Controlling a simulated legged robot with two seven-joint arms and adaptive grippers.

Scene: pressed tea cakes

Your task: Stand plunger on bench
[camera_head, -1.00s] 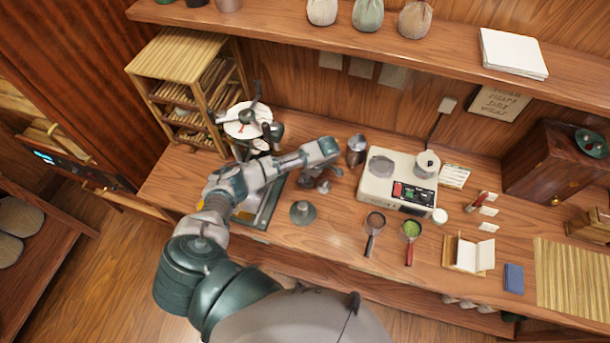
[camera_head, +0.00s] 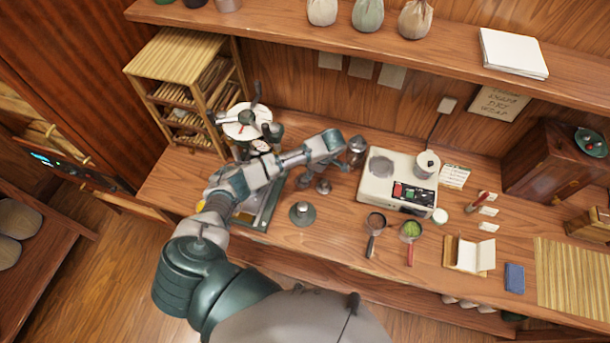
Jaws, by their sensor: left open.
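A larger dark grey disc with a raised knob (camera_head: 302,213) sits on the bench in front of the gripper. Either could be the plunger; I cannot tell which. My right gripper is not in view.
The press (camera_head: 246,125) and its tray stand left, partly behind my arm. Bare bench lies between disc and strainers.

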